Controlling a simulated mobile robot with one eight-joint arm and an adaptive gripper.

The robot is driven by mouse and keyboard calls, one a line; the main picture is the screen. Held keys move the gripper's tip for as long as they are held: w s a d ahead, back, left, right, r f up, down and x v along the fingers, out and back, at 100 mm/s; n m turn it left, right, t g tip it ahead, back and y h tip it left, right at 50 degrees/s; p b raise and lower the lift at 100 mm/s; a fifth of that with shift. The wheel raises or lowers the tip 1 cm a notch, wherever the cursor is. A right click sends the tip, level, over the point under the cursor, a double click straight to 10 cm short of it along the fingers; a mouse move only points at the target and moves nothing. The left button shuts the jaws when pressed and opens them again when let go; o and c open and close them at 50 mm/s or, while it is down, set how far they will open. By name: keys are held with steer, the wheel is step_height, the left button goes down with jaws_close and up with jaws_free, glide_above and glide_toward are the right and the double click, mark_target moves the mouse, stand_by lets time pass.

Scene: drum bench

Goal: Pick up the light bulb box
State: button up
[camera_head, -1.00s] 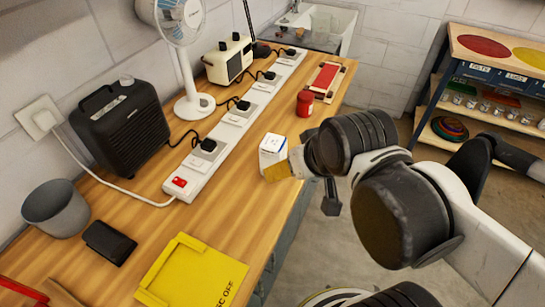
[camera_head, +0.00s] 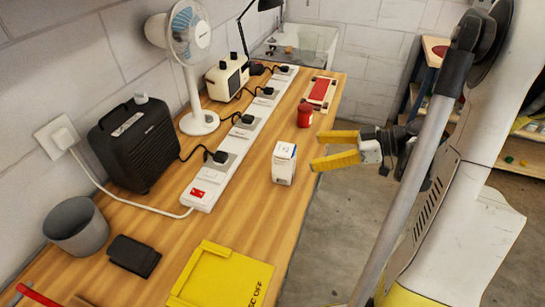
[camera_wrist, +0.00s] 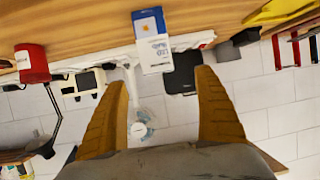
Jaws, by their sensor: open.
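The light bulb box (camera_head: 284,164) is a small white box standing upright on the wooden bench near its right edge. It also shows in the wrist view (camera_wrist: 152,40), with an orange mark and blue print, ahead of and between the fingertips. My gripper (camera_head: 322,150) has yellow fingers, spread apart and empty, just right of the box and pointing at it. In the wrist view the fingers (camera_wrist: 162,82) stand wide apart, and the box appears beyond their tips, not between them.
A red canister (camera_head: 304,115) stands behind the box. A white power strip (camera_head: 226,146) with several plugs runs along the bench to its left. A black heater (camera_head: 136,143), a fan (camera_head: 188,70) and a yellow tray (camera_head: 222,277) are also there. Bare wood surrounds the box.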

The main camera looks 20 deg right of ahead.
mark_target(296, 154)
steer(key=b+x, duration=0.1)
steer(key=x, duration=0.4)
steer(key=shift+w+f+b, duration=0.2)
steer(key=shift+b, duration=0.1)
steer(key=b+x, duration=0.1)
steer(key=x, duration=0.1)
steer(key=f+b+x, duration=0.1)
steer(key=x, duration=0.1)
steer(key=shift+w+f, duration=0.1)
steer(key=shift+w, duration=0.1)
steer(key=shift+w+a, duration=0.2)
steer(key=c, duration=1.3)
